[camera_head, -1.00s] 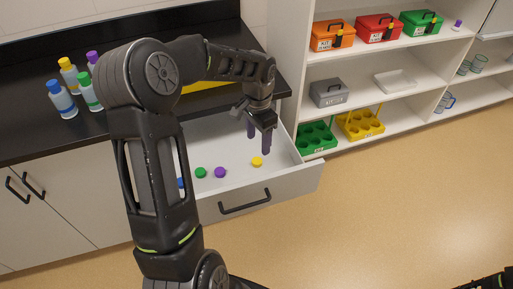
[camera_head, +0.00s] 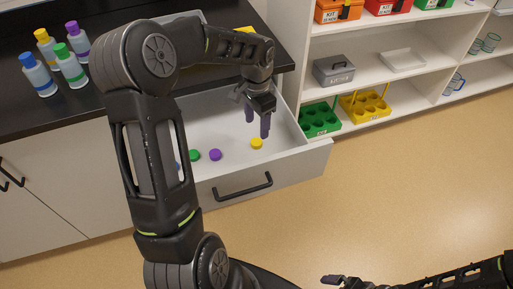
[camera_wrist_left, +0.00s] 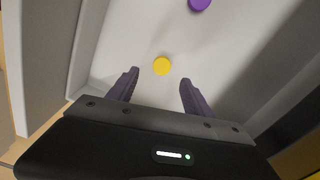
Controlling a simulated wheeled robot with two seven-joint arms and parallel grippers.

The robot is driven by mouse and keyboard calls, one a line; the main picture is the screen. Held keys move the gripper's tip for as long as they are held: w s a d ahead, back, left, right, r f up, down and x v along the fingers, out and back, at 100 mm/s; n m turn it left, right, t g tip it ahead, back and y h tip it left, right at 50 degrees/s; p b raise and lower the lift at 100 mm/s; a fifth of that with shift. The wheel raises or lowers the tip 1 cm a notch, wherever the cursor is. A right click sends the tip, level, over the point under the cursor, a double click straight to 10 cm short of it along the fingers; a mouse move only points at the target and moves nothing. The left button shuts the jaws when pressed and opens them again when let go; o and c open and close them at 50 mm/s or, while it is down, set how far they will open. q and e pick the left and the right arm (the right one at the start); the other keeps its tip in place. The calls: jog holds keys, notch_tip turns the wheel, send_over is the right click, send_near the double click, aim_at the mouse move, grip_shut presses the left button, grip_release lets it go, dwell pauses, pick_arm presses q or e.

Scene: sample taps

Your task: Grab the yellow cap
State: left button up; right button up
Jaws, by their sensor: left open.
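The yellow cap (camera_head: 257,143) lies on the floor of the open white drawer (camera_head: 290,165), toward its right end. In the left wrist view the yellow cap (camera_wrist_left: 162,66) shows beyond and between the fingertips. My left gripper (camera_head: 257,122) is open and empty above the drawer, over the cap; its two fingers point down and do not touch it. My right gripper (camera_head: 333,280) shows at the bottom edge, far from the drawer; its jaws are too unclear to read.
A purple cap (camera_head: 215,155), a green cap (camera_head: 194,155) and a partly hidden blue cap lie left of the yellow one. Several bottles (camera_head: 70,66) stand on the dark counter (camera_head: 105,98). A white shelf (camera_head: 400,85) with kit boxes and racks stands at right.

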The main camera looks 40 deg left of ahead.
aim_at(257, 141)
pick_arm(q)
jog(key=shift+f, duration=1.3)
jog(key=f, duration=0.2)
jog(key=f+p, duration=0.1)
jog(key=f, duration=0.2)
jog(key=shift+w+a+f, duration=0.1)
jog(key=shift+w+a, duration=0.05)
jog(key=shift+w, duration=0.05)
jog(key=shift+c, duration=0.5)
grip_shut()
